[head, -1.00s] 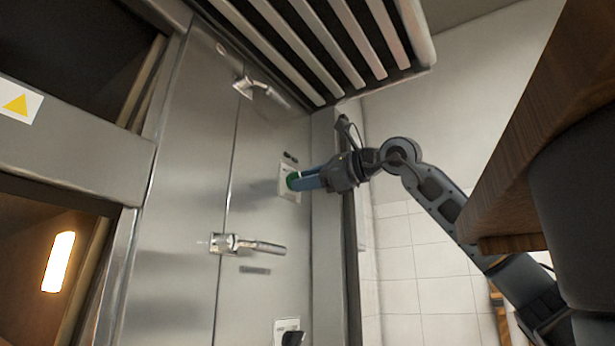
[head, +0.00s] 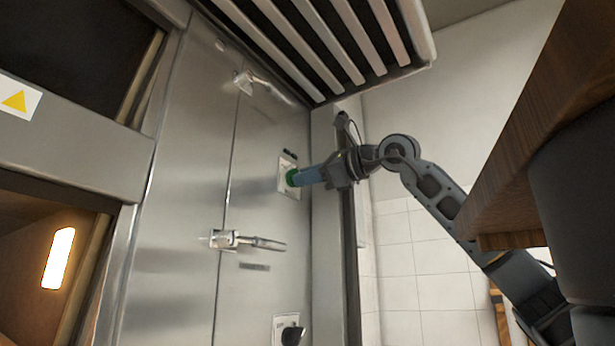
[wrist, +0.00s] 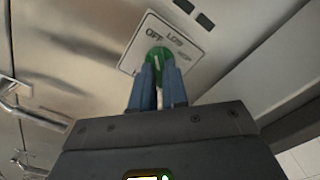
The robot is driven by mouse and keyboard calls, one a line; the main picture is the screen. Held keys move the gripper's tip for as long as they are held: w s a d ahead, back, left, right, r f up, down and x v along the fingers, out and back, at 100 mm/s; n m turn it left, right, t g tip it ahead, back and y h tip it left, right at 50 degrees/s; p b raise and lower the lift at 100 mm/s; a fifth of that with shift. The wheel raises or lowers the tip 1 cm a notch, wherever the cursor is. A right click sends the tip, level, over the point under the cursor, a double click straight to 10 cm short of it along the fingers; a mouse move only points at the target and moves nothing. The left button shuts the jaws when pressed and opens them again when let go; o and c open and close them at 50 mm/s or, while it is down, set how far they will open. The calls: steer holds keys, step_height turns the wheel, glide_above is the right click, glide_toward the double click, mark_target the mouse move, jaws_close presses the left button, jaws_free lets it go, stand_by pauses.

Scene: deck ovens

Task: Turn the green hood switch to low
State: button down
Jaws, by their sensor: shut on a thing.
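The green hood switch (head: 292,178) is a round knob on a pale plate on the steel panel, under the slatted hood. In the wrist view the knob (wrist: 158,56) has a white pointer line, and its plate (wrist: 136,52) reads "OFF" and what looks like "LOW", with a third label too blurred to read. The pointer looks close to upright between OFF and LOW; I cannot tell its exact setting. My gripper (wrist: 158,74) has its two blue fingers shut on the knob. The fingers hide the knob's lower part. It also shows in the head view (head: 298,178).
Lever handles sit above (head: 243,82) and below (head: 247,241) the switch. A black knob (head: 292,335) is lower on the panel. The slatted hood (head: 330,40) hangs overhead. A wooden shelf (head: 530,150) is at the right, close to my arm.

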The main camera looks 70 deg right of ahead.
steer(key=shift+f+b, duration=0.15)
steer(key=shift+b, duration=0.15)
steer(key=m+b, duration=0.7)
steer(key=m, duration=0.1)
steer(key=shift+a+m, duration=0.1)
steer(key=shift+m, duration=0.2)
steer(key=shift+b, duration=0.3)
steer(key=c, duration=1.1)
jaws_free()
steer(key=shift+c, duration=0.2)
